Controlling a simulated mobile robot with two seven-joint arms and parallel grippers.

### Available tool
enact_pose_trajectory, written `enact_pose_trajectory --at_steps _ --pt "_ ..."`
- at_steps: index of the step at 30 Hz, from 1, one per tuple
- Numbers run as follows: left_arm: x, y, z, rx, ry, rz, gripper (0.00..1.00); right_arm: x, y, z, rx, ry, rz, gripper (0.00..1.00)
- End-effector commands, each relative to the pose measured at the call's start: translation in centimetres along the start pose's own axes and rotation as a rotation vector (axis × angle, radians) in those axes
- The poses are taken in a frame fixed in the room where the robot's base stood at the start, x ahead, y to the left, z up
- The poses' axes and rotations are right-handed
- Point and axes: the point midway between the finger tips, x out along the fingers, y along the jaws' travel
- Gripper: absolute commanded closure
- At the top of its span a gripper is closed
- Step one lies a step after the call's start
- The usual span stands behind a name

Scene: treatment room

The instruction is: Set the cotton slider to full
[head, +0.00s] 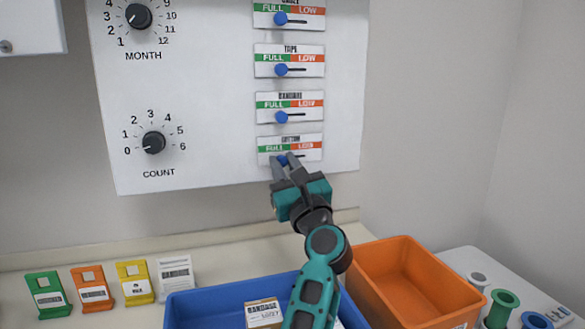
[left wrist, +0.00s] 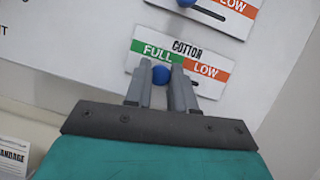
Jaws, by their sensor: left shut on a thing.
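The cotton slider is the lowest slider plate (head: 311,143) on the white wall panel. In the left wrist view its plate (left wrist: 186,43) reads COTTON, with green FULL on the left and orange LOW on the right. Its blue knob (left wrist: 161,75) sits under the FULL side, between the fingers of my left gripper (left wrist: 162,80). In the head view the left gripper (head: 282,163) is at the knob (head: 282,159), shut on it and partly hiding it. My right gripper does not show.
Several other sliders, such as the one above (head: 290,106), have knobs on the FULL side. Dials sit at the left, including the count dial (head: 154,143). Below are a blue bin (head: 193,306), an orange bin (head: 421,289) and coloured cards on the counter (head: 113,253).

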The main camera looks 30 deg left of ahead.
Motion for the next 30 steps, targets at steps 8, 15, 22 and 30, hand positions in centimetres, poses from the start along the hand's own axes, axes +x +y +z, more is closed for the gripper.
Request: enact_pose_trajectory --at_steps 8,15,22,30 --pt "0.21 0.73 -0.05 0.005 0.000 0.022 1.00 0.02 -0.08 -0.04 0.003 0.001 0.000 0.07" --pt "0.20 0.64 -0.05 0.004 0.000 0.019 0.53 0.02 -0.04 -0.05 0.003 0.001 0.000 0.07" --pt "0.15 0.49 -0.05 0.002 0.001 0.015 0.51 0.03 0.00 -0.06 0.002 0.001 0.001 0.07" --pt "-0.19 0.33 -0.42 0.002 0.001 0.014 0.51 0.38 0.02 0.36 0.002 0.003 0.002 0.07"
